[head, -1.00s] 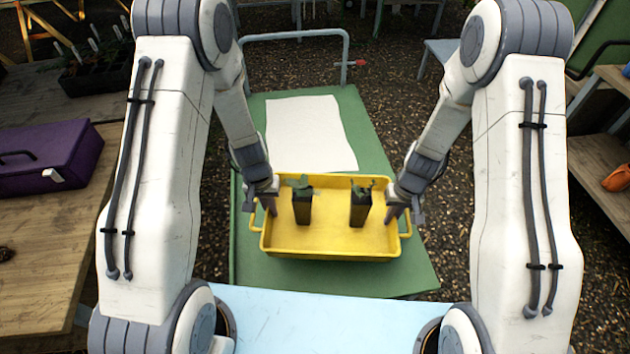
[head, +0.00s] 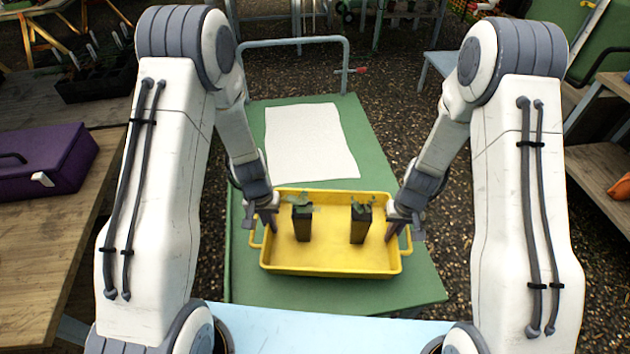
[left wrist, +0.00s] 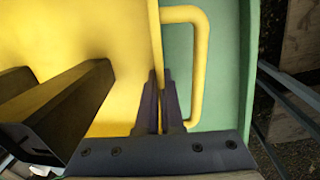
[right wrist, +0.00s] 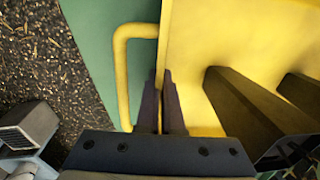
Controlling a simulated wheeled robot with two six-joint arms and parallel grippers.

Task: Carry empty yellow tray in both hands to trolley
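The yellow tray (head: 330,268) is level over the green deck of the trolley (head: 385,290); I cannot tell whether it rests on it or hangs just above. Two dark square pots (head: 302,224) (head: 359,224) with small green plants stand in it, so it is not empty. My left gripper (head: 270,220) is shut on the tray's left end wall, beside the loop handle (left wrist: 200,70). My right gripper (head: 393,226) is shut on the right end wall, beside the other handle (right wrist: 122,75). Both wrist views show the fingers pinching the thin wall.
A white sheet (head: 309,143) lies on the deck behind the tray. The trolley's grey push bar (head: 290,41) stands at the far end. A purple toolbox (head: 45,165) sits on a wooden bench at left. Shelves (head: 595,165) stand at right. A pale blue surface (head: 320,335) is in front.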

